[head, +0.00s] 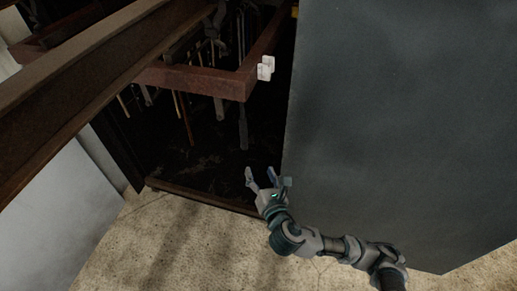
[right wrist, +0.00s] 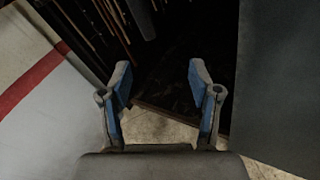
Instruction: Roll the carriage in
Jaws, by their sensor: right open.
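A rusty brown frame (head: 195,79), which looks like the carriage, sticks out at the top middle of the head view, with tools hanging beneath it. A long rusty beam (head: 85,68), perhaps the rail, crosses the upper left. My right gripper (head: 260,175) is open and empty, below the frame's corner in the picture and apart from it. In the right wrist view its two blue-padded fingers (right wrist: 160,85) are spread with nothing between them. My left gripper is not in view.
A large dark grey panel (head: 400,130) fills the right side, close to my right gripper and arm. A dark recess (head: 190,165) with a low brown sill (head: 195,196) lies behind the gripper. A pale panel (head: 55,215) stands at left. The concrete floor (head: 170,245) in front is clear.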

